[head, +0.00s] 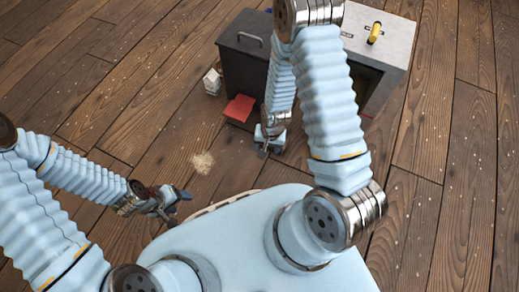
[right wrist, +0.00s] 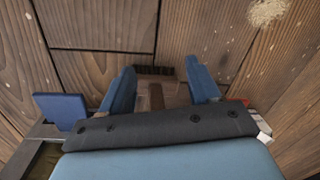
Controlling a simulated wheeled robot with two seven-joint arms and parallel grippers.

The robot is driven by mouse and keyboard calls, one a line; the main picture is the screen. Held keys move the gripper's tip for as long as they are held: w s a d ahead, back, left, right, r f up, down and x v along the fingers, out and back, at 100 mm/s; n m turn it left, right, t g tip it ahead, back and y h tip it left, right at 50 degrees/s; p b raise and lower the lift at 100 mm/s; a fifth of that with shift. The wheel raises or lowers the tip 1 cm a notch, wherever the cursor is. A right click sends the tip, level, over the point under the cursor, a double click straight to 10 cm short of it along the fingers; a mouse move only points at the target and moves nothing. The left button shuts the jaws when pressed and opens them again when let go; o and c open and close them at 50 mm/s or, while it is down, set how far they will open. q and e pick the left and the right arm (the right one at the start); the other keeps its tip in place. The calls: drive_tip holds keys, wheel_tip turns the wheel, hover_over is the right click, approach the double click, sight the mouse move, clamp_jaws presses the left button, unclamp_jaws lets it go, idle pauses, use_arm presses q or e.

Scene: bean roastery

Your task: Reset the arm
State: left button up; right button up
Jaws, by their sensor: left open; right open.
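My left gripper (head: 172,203) is open and low at the left of the head view, above the wooden floor, with nothing seen in it. My right gripper (head: 269,145) is open in front of the dark cabinet, and its tips are small in the head view. In the right wrist view its two blue fingers (right wrist: 161,82) stand apart. A brown wooden piece with a dark bristle-like edge (right wrist: 154,71) shows in the space between them. I cannot tell whether it touches the fingers or lies below them.
A pale pile (head: 203,162) lies on the floor. The floor at right is clear of large objects.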

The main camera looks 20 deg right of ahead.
drive_tip(key=s+a+n+y, duration=0.3)
drive_tip(key=s+a+n, duration=0.1)
drive_tip(key=s+a, duration=0.4)
wheel_tip(320, 180, up, 9)
drive_tip(key=w+a+p, duration=0.1)
drive_tip(key=p, duration=0.7)
drive_tip(key=shift+n, duration=0.3)
drive_tip(key=shift+a, duration=0.1)
